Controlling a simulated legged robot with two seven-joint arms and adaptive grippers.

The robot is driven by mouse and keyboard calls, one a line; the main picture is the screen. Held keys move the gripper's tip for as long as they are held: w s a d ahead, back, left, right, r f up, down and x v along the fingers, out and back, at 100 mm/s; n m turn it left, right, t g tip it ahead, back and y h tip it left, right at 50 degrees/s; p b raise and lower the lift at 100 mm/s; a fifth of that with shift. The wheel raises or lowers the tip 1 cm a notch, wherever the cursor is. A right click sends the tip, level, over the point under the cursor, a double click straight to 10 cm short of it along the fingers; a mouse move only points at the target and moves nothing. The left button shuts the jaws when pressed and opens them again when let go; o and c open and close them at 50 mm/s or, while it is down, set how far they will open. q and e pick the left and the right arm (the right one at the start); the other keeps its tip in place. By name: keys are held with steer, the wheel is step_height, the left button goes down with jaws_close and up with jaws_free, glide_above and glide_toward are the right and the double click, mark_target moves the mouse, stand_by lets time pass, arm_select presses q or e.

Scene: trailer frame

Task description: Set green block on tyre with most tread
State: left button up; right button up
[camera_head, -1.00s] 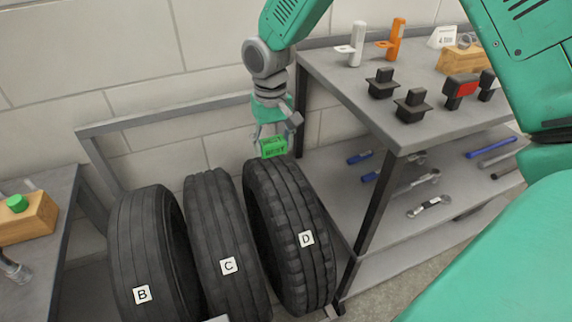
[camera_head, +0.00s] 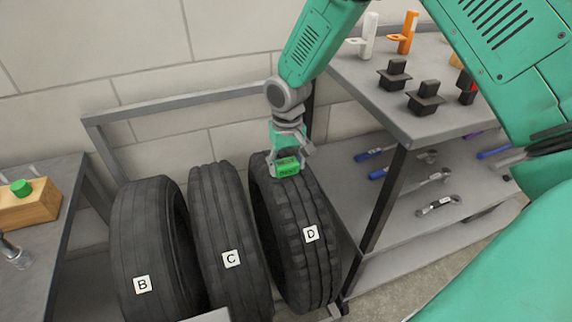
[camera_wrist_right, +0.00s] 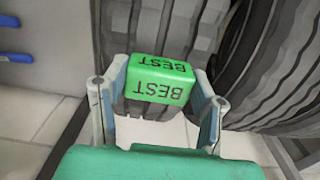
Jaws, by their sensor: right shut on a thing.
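The green block (camera_head: 287,166), marked "BEST", is held in my right gripper (camera_head: 288,163) at the top of tyre D (camera_head: 312,262). It looks on or just above the tread; I cannot tell if it touches. In the right wrist view the green block (camera_wrist_right: 160,80) sits between the two fingers (camera_wrist_right: 158,100), with tyre tread behind it. Tyre D has deep, blocky grooves. Tyre C (camera_head: 228,215) and tyre B (camera_head: 145,230) stand upright to its left and look smoother. My left gripper is not in view.
A grey metal rack frame (camera_head: 180,104) runs behind the tyres. A shelf unit (camera_head: 400,115) stands close on the right, with black parts on top and wrenches (camera_head: 437,206) below. At the left, a table holds a wooden block (camera_head: 30,208) with a green button.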

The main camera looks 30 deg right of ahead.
mark_target(290, 162)
steer(key=shift+d+f, duration=0.2)
steer(key=shift+d, duration=0.05)
steer(key=o, duration=1.2)
steer(key=shift+d, duration=0.2)
steer(key=shift+c, duration=0.2)
steer(key=shift+d+f, duration=0.1)
steer(key=shift+a+r, duration=0.35)
steer(key=shift+r, duration=0.05)
arm_select(q)
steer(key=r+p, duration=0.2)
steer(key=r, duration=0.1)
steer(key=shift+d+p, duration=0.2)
steer(key=shift+p, duration=0.2)
arm_select(e)
step_height(290, 162, up, 12)
steer(key=shift+f, duration=0.15)
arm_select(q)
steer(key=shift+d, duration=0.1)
arm_select(e)
steer(key=shift+d, duration=0.1)
